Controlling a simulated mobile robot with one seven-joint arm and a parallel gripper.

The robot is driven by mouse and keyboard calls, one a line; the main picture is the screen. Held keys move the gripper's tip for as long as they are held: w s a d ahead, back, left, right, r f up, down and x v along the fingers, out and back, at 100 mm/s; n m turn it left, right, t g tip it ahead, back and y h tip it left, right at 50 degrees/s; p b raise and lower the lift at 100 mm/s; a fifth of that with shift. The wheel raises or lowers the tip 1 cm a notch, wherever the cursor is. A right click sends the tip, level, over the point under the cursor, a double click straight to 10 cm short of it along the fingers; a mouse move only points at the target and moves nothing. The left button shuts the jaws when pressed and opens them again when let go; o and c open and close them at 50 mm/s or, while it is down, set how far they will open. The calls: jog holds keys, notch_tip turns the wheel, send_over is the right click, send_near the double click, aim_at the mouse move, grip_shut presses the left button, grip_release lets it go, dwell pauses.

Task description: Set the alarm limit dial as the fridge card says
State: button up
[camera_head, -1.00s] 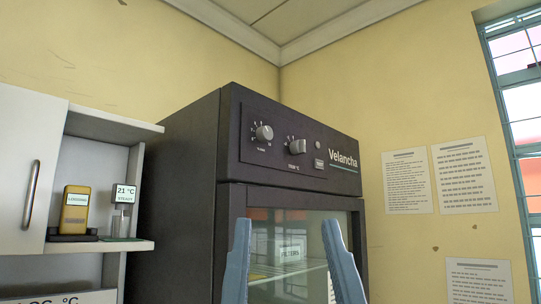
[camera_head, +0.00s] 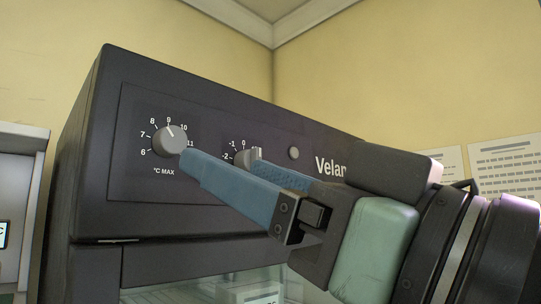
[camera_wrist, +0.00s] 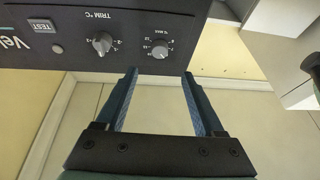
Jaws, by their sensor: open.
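The °C MAX dial (camera_head: 168,140) is a round grey knob on the dark front panel, with a scale from 6 to 11. Its white mark points up, near 9. The dial also shows upside down in the wrist view (camera_wrist: 160,48). My gripper (camera_head: 218,166) comes in from the right with its blue fingers apart and empty. One fingertip appears close to the dial's lower right; contact cannot be told. In the wrist view the dial lies beyond the gap between the fingertips (camera_wrist: 160,74). I cannot make out a fridge card.
A second knob, TRIM °C (camera_wrist: 103,43), sits beside the dial; a finger partly covers it in the head view (camera_head: 243,157). Near it are a round button (camera_head: 293,153) and a TEST button (camera_wrist: 44,26). Wall sheets (camera_head: 503,163) hang at the right.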

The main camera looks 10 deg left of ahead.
aim_at(175, 140)
jog(key=p+x, duration=0.4)
jog(key=x, duration=0.5)
jog(key=shift+w+a+r, duration=0.15)
jog(key=shift+a+r, duration=0.05)
jog(key=shift+r, duration=0.05)
jog(key=shift+w+a+p, duration=0.25)
jog(key=shift+a+p, duration=0.1)
grip_shut()
